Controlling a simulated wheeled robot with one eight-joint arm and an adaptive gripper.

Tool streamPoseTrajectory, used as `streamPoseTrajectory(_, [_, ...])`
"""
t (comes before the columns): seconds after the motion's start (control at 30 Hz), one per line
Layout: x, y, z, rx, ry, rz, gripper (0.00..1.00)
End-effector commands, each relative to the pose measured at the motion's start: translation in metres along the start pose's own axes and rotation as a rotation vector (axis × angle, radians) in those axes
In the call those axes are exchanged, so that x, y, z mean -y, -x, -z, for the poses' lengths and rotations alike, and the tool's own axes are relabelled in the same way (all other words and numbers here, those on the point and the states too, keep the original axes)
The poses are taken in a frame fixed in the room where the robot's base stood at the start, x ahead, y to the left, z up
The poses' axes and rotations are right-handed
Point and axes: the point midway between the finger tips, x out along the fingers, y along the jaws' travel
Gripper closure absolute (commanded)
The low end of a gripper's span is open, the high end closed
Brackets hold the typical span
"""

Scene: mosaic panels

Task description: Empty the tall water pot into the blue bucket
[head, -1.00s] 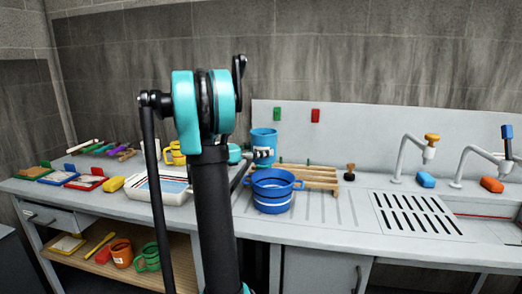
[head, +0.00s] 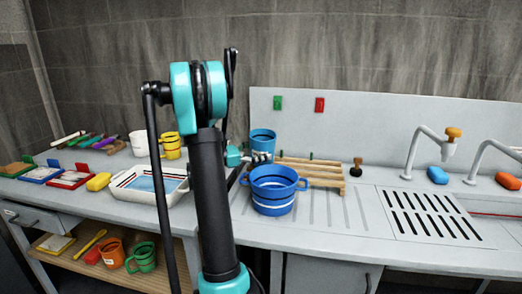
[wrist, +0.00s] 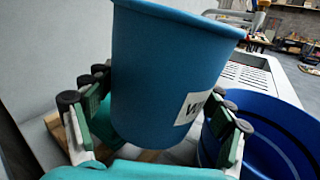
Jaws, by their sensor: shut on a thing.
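The tall water pot (head: 262,138) is a blue, smooth-sided cup with a white label, behind the bucket in the head view. In the wrist view the pot (wrist: 170,70) fills the middle, its rim leaning slightly. My gripper (wrist: 155,135) is shut on its sides, with padded fingers left and right. In the head view the gripper (head: 260,157) shows small at the pot's lower part. The blue bucket (head: 273,190), with side handles and pale stripes, stands on the drainboard; its rim (wrist: 265,105) is right of the pot in the wrist view. The pot's inside is hidden.
A wooden rack (head: 325,174) lies right of the pot, with a dark stamp-like knob (head: 356,167) nearby. A white tray (head: 125,185), yellow cups (head: 171,142) and a white cup (head: 139,143) stand left. A drain grate (head: 430,212) and taps are right.

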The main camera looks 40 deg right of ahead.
Motion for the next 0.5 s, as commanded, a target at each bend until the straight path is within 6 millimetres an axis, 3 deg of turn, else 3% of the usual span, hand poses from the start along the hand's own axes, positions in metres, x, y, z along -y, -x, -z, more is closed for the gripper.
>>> streamPoseTrajectory(0.5, [0.007, 0.001, -0.011, 0.02, -0.178, 0.0, 0.67])
